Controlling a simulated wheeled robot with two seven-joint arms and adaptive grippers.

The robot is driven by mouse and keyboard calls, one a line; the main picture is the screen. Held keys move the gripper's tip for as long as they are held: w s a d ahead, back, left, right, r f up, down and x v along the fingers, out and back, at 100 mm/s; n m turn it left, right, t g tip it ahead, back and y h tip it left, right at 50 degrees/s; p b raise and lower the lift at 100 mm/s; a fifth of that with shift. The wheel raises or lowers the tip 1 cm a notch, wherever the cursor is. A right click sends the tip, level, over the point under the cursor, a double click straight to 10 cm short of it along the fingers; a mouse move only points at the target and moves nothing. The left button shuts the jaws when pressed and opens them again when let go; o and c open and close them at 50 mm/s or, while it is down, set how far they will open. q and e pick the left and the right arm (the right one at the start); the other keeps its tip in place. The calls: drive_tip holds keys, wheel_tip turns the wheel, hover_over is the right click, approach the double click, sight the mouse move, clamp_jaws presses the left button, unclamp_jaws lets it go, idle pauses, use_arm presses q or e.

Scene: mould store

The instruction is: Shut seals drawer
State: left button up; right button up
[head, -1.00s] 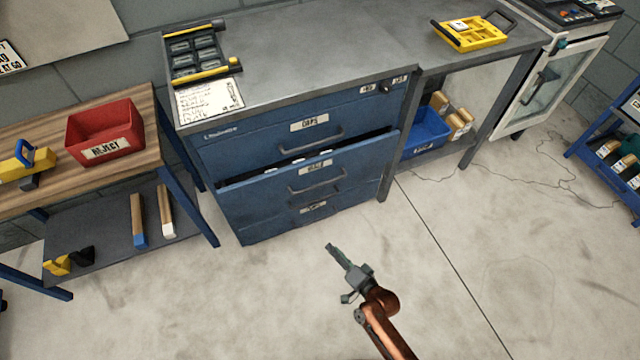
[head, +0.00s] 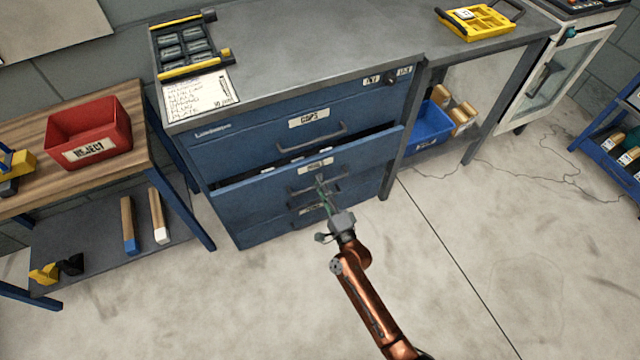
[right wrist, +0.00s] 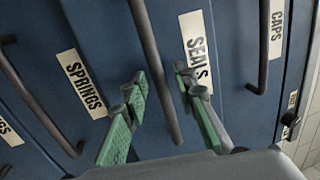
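The seals drawer (head: 365,155) is the second one down in the blue cabinet and stands partly open, with a dark gap and pale items showing along its top edge. Its label reads SEALS in the right wrist view (right wrist: 196,50). My right gripper (head: 322,188) is in front of this drawer's handle. In the right wrist view its two green-padded fingers (right wrist: 162,78) are apart, with the seals handle (right wrist: 150,55) seen between them. I cannot tell whether they touch it. My left gripper is not in view.
The caps drawer (head: 260,138) above looks shut. The springs drawer's label (right wrist: 82,85) and handle show beside the seals drawer in the wrist view. A red reject bin (head: 90,133) stands on the left bench. The floor (head: 480,270) right of my arm is clear.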

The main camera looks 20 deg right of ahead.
drive_tip(key=shift+c, duration=0.6)
clamp_jaws()
drive_tip(key=shift+w+d, duration=0.1)
